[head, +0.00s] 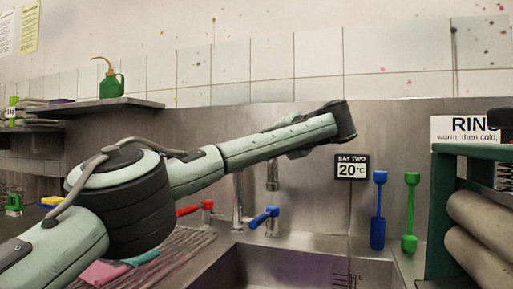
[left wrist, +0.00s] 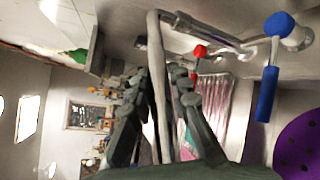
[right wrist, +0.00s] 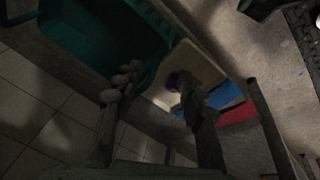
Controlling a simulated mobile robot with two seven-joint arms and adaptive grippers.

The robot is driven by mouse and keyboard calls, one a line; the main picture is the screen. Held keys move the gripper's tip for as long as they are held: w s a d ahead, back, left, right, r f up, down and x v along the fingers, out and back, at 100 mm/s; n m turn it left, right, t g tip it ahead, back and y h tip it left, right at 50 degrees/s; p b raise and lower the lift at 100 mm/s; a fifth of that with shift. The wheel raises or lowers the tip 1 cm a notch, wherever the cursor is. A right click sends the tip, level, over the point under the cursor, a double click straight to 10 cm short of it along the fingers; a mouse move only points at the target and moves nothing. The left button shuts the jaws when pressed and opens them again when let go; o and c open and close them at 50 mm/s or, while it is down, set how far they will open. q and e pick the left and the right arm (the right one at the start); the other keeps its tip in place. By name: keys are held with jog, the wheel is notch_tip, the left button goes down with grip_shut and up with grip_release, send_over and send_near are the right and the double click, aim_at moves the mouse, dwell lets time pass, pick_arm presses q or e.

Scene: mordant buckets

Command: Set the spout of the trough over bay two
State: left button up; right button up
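The trough's metal spout shows its outlet end (head: 272,177) in the head view, below my left arm, which hides its upper part. In the left wrist view the spout (left wrist: 155,60) runs as a pipe between the fingers of my left gripper (left wrist: 160,80). The fingers stand close on both sides of it and look shut on it. The bay two sign (head: 352,167) hangs on the back wall, to the right of the outlet. My right gripper (right wrist: 155,80) is open and empty in the right wrist view.
The sink basin (head: 300,255) lies below. A red lever (head: 195,208) and a blue lever (head: 265,215) flank the tap. Blue (head: 378,215) and green (head: 411,215) tools hang at the right, beside a green rack (head: 440,215) with rolls. A shelf (head: 110,106) holds a green can.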

pick_arm(q)
jog(key=o, duration=0.4)
jog(key=v, duration=1.2)
jog(key=shift+r, duration=0.1)
